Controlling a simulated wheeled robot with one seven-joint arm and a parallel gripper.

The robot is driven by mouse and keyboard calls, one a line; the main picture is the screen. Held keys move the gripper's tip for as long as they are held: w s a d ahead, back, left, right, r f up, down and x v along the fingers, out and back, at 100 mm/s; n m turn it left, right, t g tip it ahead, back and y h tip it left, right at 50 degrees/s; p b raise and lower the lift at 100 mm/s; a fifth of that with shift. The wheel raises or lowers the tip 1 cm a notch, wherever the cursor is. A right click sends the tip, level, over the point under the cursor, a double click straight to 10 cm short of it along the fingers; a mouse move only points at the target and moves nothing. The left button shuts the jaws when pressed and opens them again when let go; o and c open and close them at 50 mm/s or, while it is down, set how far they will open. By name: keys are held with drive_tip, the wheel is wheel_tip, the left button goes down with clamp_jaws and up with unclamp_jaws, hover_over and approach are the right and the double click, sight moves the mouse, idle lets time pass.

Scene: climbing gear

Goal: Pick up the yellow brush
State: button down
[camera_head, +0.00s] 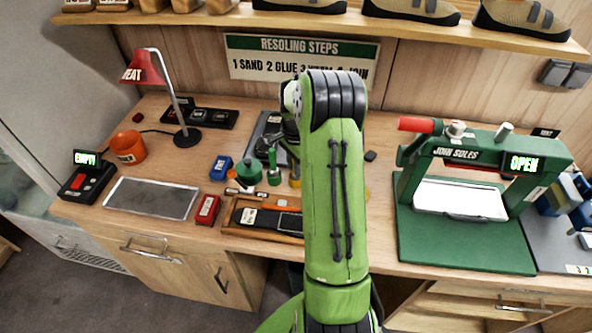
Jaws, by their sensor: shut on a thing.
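My green arm stands in the middle of the head view and hides part of the bench. My gripper (288,153) is small and dark at the far side of the arm, partly hidden by it, low over the bench. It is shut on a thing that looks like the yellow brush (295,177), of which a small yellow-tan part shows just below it. The fingertips and most of the brush are too small or covered to see clearly. A green pot (248,172) and a green-handled tool (273,168) stand just left of the gripper.
A wooden tray (232,228) with tools lies in front. A red box (207,210), blue box (221,168) and grey tray (150,198) are to the left, with an orange cup (128,147) and red lamp (146,70). The green press (475,160) fills the right. A shelf overhangs.

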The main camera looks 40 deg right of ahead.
wheel_tip(320, 180, up, 10)
drive_tip(key=shift+r+p, duration=0.1)
drive_tip(key=shift+p, duration=0.65)
